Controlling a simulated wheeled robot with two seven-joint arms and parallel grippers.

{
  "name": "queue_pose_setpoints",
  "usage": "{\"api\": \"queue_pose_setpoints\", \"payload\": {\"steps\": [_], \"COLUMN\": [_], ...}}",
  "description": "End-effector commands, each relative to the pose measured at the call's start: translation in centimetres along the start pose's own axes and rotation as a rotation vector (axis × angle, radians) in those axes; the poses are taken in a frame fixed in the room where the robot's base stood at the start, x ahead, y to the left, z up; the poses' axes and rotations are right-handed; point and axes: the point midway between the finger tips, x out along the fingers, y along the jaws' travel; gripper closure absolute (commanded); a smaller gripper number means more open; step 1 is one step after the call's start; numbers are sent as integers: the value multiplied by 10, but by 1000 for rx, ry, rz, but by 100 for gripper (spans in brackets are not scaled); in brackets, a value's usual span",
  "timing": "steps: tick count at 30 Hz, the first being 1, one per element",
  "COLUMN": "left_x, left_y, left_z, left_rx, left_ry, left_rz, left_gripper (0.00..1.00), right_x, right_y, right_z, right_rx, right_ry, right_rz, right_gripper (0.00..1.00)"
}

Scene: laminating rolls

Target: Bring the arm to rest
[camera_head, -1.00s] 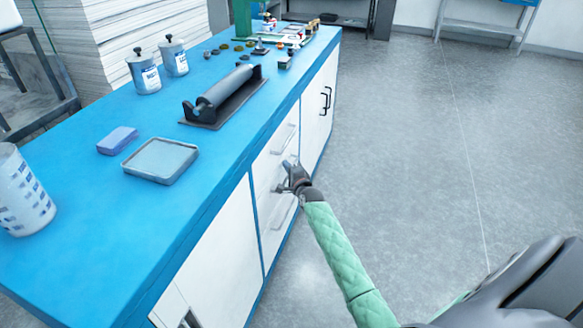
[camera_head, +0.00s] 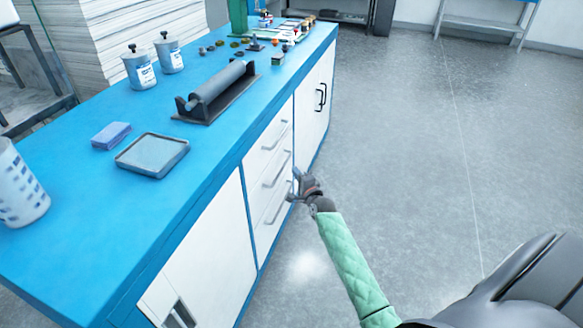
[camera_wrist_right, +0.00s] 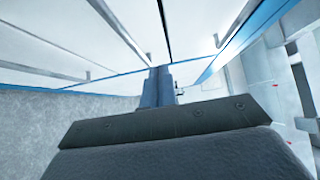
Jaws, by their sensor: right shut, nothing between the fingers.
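My right gripper (camera_head: 293,184) hangs in front of the white drawer fronts of the blue-topped cabinet (camera_head: 277,165), below the counter's edge. In the right wrist view its fingers (camera_wrist_right: 158,88) are together and hold nothing. My right arm, in a green quilted sleeve, comes up from the lower right. Whether the fingers touch a drawer handle cannot be told. All drawers look shut. My left gripper is not in view.
On the counter are a roller on a black stand (camera_head: 215,95), a grey tray (camera_head: 152,155), a purple block (camera_head: 111,136), two labelled tins (camera_head: 138,66) and a white cup (camera_head: 18,190). Small items stand at the far end. The grey floor (camera_head: 420,150) to the right is clear.

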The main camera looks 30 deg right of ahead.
Motion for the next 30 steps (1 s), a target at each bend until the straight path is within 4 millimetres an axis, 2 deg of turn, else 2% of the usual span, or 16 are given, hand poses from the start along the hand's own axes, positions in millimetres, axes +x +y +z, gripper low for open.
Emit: {"api": "queue_pose_setpoints", "payload": {"steps": [3,9,20,25,30], "left_x": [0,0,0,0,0], "left_y": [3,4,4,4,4], "left_z": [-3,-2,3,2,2], "left_rx": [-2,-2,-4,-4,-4], "left_ry": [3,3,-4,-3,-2], "left_rz": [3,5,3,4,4], "left_gripper": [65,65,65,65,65], "right_x": [-19,-37,-42,-42,-42], "right_y": [0,0,0,5,20], "right_z": [0,0,0,2,12], "right_rx": [-1,-2,-22,-208,-602], "right_ry": [0,0,0,-16,-70], "right_rz": [1,1,0,27,100], "right_gripper": [100,100,100,100,100]}}
